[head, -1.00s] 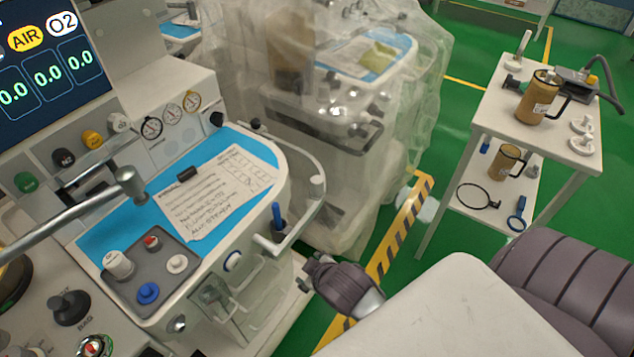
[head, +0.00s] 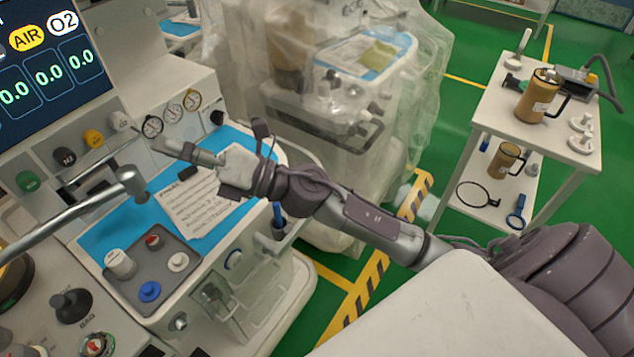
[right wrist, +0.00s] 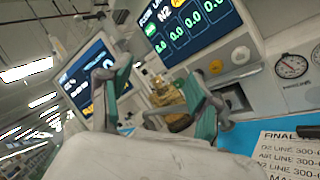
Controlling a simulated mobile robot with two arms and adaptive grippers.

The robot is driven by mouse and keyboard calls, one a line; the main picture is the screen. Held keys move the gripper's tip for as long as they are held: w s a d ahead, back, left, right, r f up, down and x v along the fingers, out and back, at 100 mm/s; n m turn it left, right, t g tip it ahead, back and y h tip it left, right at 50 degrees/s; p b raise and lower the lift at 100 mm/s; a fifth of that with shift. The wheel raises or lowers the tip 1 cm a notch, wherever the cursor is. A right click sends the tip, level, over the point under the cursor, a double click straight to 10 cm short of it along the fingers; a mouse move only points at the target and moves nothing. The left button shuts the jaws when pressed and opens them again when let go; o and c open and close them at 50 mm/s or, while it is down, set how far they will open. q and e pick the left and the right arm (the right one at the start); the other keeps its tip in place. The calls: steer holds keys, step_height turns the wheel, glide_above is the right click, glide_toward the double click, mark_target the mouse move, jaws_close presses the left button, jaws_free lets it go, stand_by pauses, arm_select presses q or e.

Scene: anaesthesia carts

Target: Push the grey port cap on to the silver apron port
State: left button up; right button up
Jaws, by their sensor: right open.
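Several small caps sit in a dark grey tray (head: 135,290) on the machine's blue worktop. A tall pale cap (head: 120,263), a low pale cap (head: 178,262), a red-topped one (head: 153,241) and a blue one (head: 149,291) show there; I cannot tell surely which is the grey port cap. A small silver port (head: 179,321) shows on the apron's front face, below the tray. My right gripper (head: 208,138) is open and empty above the worktop's back part, beyond the tray. Its spread fingers also show in the right wrist view (right wrist: 150,75). My left gripper is out of view.
A printed sheet (head: 190,210) lies on the worktop under my right gripper. A silver tube (head: 70,222) crosses at the left. Gauges (head: 172,112) and knobs line the panel behind. A trolley (head: 490,120) with brown jugs stands at the right.

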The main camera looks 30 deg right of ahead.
step_height(320, 180, down, 9)
steer(key=s+n+g+h, duration=0.1)
steer(key=n+g+h, duration=0.2)
steer(key=n+g, duration=1.1)
steer(key=w+d+f+n+h, duration=0.1)
steer(key=d+f+n+h, duration=0.15)
steer(key=d+h, duration=0.75)
steer(key=w+d+f+n+h, duration=0.1)
steer(key=d+n+h, duration=0.25)
steer(key=d, duration=1.35)
steer(key=shift+m+h, duration=0.4)
steer(key=shift+h, duration=0.05)
step_height(320, 180, down, 8)
steer(key=shift+a+r+p, duration=0.1)
steer(key=shift+r+p, duration=0.1)
steer(key=shift+p, duration=0.35)
steer(key=f, duration=0.1)
steer(key=f+p, duration=0.1)
steer(key=f, duration=0.3)
steer(key=shift+w+a+f+p, duration=0.25)
steer(key=shift+a+p, duration=0.05)
steer(key=shift+p, duration=0.05)
steer(key=shift+f, duration=0.3)
steer(key=shift+c, duration=0.2)
